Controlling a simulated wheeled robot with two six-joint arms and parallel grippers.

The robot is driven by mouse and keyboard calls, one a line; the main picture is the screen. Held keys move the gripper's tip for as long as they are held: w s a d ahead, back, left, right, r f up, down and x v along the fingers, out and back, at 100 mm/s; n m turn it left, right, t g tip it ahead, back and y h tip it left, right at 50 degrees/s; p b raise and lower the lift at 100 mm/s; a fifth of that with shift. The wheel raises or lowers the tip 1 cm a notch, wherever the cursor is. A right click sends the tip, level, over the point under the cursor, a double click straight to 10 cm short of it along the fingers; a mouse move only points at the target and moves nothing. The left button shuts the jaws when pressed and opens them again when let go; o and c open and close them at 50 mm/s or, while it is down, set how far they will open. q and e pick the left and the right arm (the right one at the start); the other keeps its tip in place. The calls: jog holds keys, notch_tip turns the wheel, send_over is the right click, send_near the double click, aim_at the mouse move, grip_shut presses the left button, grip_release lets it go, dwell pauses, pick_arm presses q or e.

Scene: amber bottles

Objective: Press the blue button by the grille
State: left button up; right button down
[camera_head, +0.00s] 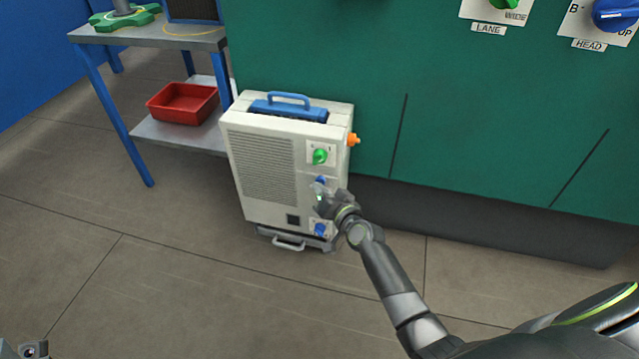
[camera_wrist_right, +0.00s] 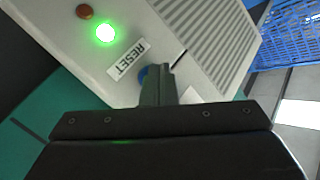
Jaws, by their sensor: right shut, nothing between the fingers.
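A pale box-shaped unit (camera_head: 236,196) with a ribbed grille (camera_head: 268,166) stands on the floor. Its right front strip has a green knob (camera_head: 320,156), a blue control (camera_head: 321,181) below it and another blue control (camera_head: 320,229) near the bottom. My right gripper (camera_head: 320,200) is in front of this strip, partly covering it. In the right wrist view, the shut fingers (camera_wrist_right: 157,82) cover most of a blue button (camera_wrist_right: 143,75) beside the RESET label (camera_wrist_right: 131,60) and near the grille (camera_wrist_right: 208,38). I cannot tell whether they touch it. My left gripper is not in view.
A lit green lamp (camera_wrist_right: 105,32) and a brown round part (camera_wrist_right: 85,11) are on the panel. An orange part (camera_head: 353,139) sticks out from the unit's right side. A green cabinet (camera_head: 480,120) stands behind; a table with a red bin (camera_head: 182,118) is at left.

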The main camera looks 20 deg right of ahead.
dwell(0.4)
jog(key=shift+s+a, duration=0.45)
jog(key=shift+s, duration=0.25)
jog(key=s+a, duration=0.2)
jog(key=s, duration=0.2)
jog(key=shift+s+a+p, duration=0.1)
jog(key=shift+a+p, duration=0.2)
jog(key=shift+a, duration=0.1)
dwell(0.5)
